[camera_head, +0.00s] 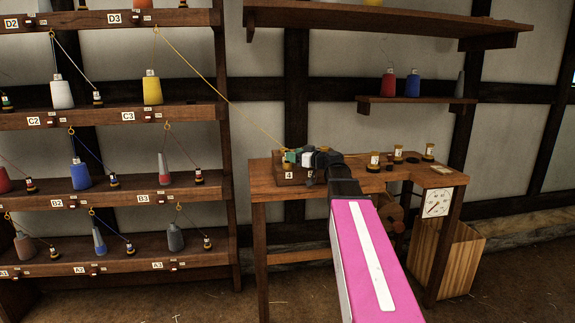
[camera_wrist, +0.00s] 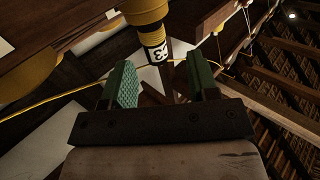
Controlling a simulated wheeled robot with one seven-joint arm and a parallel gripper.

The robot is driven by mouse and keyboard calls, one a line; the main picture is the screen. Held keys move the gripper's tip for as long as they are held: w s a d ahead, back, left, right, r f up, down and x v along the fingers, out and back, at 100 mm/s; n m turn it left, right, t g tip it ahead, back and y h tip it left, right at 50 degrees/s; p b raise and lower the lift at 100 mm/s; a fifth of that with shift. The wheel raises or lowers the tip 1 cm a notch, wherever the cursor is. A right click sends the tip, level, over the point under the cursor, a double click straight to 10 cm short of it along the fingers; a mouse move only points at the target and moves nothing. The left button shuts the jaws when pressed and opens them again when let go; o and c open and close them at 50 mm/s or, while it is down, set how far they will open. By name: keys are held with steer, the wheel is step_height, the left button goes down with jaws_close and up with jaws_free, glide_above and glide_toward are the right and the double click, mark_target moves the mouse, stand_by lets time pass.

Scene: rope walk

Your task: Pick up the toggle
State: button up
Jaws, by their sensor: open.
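In the wrist view a yellow piece with a black band and a white label (camera_wrist: 148,15), which I take to be the toggle, stands between and beyond the jaws. A yellow thread (camera_wrist: 60,98) runs across close to it. My gripper (camera_wrist: 162,75) is open, with one green fingertip on each side of the piece's lower end; I cannot tell whether either touches it. In the head view my gripper (camera_head: 297,157) is at the left end of the bench, over a block labelled 4 (camera_head: 289,176), and hides most of what is there.
A tall rack (camera_head: 232,215) of cones stands left. The yellow thread (camera_head: 215,88) slants from the rack to my gripper. A shelf (camera_head: 420,100) hangs behind the bench.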

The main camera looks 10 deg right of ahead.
steer(key=x, duration=0.4)
steer(key=shift+w, duration=0.25)
steer(key=c, duration=1)
jaws_close()
steer(key=shift+r, duration=0.15)
